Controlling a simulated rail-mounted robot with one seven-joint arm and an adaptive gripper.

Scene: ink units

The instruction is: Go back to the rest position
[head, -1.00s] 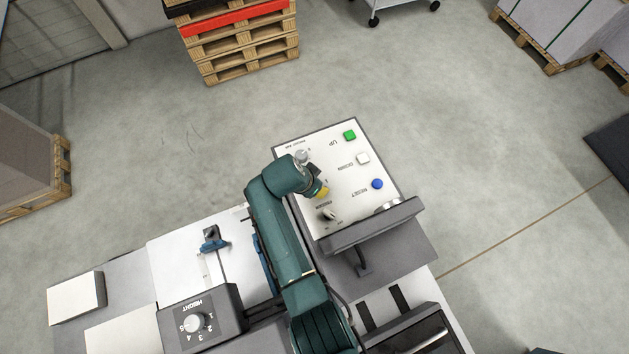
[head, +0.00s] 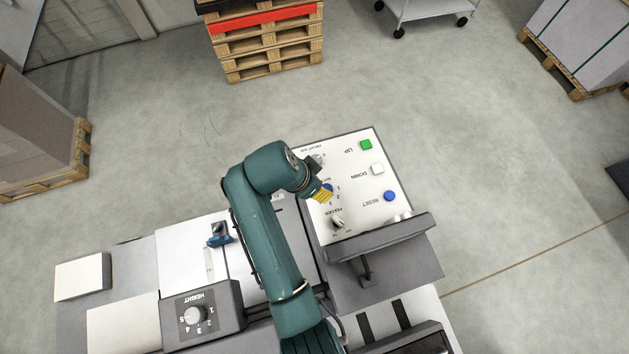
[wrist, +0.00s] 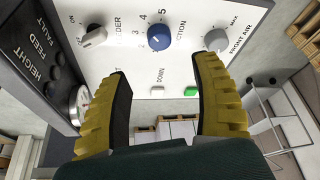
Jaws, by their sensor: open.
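My gripper (head: 322,192) has yellow ridged fingers and hangs over the left part of the white control panel (head: 352,158) in the head view. In the wrist view the two fingers of my gripper (wrist: 163,100) stand wide apart with nothing between them. The fingertips look apart from the knobs.
Green (head: 366,145), white (head: 377,169) and blue (head: 390,196) buttons line the panel's right side. A dark raised bar (head: 380,238) stands at its front edge. The height dial box (head: 202,312) is left of my arm. Open floor lies beyond the panel.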

